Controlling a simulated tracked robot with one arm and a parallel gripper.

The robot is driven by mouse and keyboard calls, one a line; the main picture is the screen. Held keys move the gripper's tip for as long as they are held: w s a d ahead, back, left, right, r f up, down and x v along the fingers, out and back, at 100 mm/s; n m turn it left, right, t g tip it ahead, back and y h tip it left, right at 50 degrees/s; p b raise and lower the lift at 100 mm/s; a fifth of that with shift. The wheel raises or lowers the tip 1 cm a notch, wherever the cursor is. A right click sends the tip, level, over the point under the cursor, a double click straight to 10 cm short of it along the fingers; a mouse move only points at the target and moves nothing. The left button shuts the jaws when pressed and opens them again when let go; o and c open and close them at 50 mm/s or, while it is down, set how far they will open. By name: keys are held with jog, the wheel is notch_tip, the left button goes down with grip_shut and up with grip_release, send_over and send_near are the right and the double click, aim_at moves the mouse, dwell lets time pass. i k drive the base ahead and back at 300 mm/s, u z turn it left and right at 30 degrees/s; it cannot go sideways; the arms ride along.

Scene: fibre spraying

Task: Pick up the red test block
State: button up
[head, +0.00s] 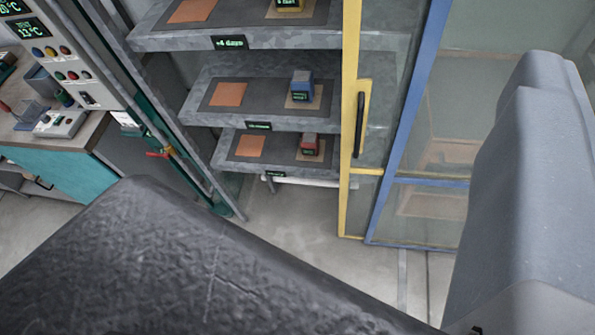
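The red test block (309,143) sits on a tan square at the right of the lowest visible shelf (228,152). It is small, with a dark front that carries a green label. An orange square (250,146) lies to its left on the same shelf. I cannot make out my gripper's fingers in this view. Large dark and grey parts fill the bottom and right foreground, well in front of the shelves.
A blue block (302,85) stands on the middle shelf and a yellow block (290,4) on the top one. A yellow-framed door (346,200) with a dark handle (359,125) and a blue-framed glass panel (378,215) stand right of the shelves. A control panel (65,60) is at left.

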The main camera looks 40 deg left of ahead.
aim_at(309, 139)
jog(key=k, duration=0.8)
jog(key=u, duration=0.5)
jog(key=i, duration=0.8)
jog(key=u, duration=0.15)
